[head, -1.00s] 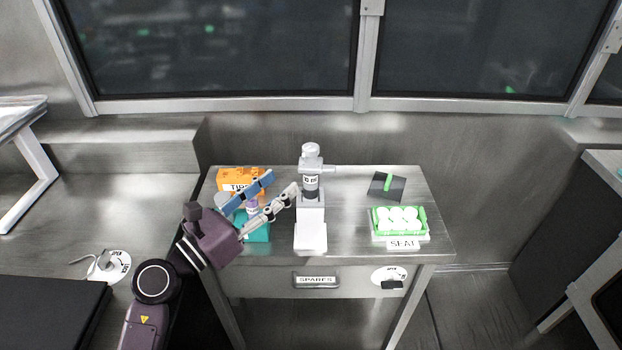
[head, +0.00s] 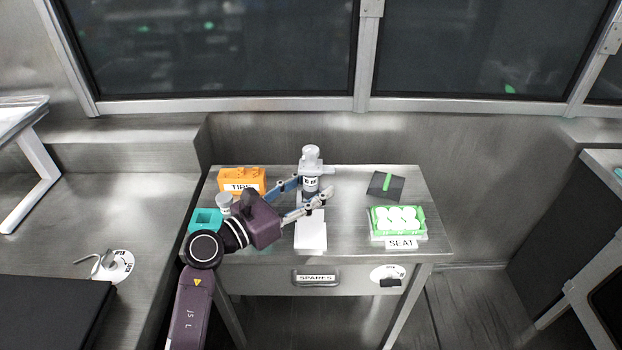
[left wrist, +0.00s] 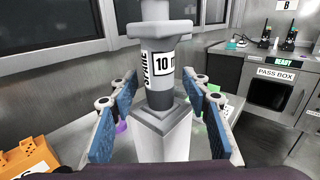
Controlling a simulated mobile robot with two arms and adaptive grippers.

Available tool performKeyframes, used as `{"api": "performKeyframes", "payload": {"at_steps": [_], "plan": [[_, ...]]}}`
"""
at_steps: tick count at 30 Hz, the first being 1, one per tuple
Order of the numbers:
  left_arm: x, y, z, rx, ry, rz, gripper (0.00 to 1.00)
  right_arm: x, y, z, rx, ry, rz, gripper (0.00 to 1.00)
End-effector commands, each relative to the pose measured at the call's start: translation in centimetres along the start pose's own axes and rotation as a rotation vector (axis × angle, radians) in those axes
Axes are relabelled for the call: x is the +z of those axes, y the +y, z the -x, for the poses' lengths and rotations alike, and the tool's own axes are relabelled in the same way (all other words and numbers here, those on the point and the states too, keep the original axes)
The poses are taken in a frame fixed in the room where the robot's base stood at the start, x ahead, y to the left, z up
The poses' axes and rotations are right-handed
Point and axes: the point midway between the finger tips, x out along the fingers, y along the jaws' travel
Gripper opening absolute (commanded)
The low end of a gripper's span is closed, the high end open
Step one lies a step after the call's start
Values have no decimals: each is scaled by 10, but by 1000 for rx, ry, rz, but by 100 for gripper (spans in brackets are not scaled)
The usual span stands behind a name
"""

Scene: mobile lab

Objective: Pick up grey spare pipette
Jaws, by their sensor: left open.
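The grey spare pipette (head: 311,162) stands upright in a white stand (head: 311,236) on the metal table. It has a wide grey head and a white label reading "10 m" in the left wrist view (left wrist: 160,68). My left gripper (head: 314,189) is open, with one finger on each side of the pipette's lower part and the top of the stand. In the left wrist view, gaps show between the blue finger pads and the pipette. The pipette's tip is hidden inside the stand. My right gripper is not in view.
An orange tips box (head: 242,180) and a teal box (head: 206,221) are on the table's left. A green rack of white round items (head: 398,232) and a dark block with a green stripe (head: 386,186) are on the right. A window wall stands behind.

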Motion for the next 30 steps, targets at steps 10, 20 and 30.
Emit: {"api": "performKeyframes", "payload": {"at_steps": [10, 20, 30], "plan": [[0, 0, 1, 0, 0, 0, 17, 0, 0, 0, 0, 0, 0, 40], [0, 0, 1, 0, -1, 0, 1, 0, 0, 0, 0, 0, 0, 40], [24, 0, 1, -1, -2, -5, 1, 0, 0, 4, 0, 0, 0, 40]]}}
